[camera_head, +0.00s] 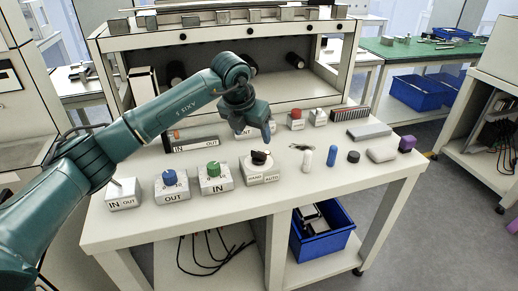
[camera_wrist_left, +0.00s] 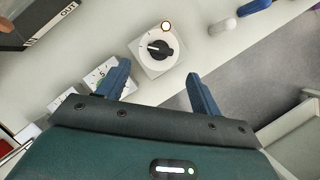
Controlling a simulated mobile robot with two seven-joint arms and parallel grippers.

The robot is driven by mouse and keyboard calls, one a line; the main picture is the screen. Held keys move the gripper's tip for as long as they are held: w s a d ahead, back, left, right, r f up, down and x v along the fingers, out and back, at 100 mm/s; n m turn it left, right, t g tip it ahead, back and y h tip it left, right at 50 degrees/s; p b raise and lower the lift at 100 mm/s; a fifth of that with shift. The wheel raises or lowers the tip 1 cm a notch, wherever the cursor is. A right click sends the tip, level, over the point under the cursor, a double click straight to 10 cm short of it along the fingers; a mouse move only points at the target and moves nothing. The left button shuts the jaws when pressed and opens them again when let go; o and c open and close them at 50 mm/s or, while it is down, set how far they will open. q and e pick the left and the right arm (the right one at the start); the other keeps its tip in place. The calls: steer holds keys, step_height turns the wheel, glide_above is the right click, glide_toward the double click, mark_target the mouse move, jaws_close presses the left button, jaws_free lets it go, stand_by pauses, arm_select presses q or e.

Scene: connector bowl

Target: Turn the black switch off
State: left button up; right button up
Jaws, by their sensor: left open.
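The black switch (camera_head: 260,157) is a round black knob on a white box with the labels HAND and AUTO, near the table's front edge. In the left wrist view the black switch (camera_wrist_left: 160,49) shows from above, with a pale pointer mark on its left part. My left gripper (camera_head: 253,130) is above and slightly behind the switch in the head view, pointing down. In the left wrist view my left gripper (camera_wrist_left: 158,76) is open, and the switch box appears beyond and between its two fingers. I see no contact with the knob. My right gripper is out of view.
A green switch (camera_head: 214,170) and a blue switch (camera_head: 170,178) stand to the left of the black one. A red button (camera_head: 296,119) stands behind.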

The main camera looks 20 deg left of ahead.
mark_target(259, 152)
arm_select(q)
steer(key=x, duration=0.9)
steer(key=shift+s, duration=0.1)
steer(key=shift+r, duration=0.1)
steer(key=shift+c, duration=0.5)
steer(key=c, duration=0.9)
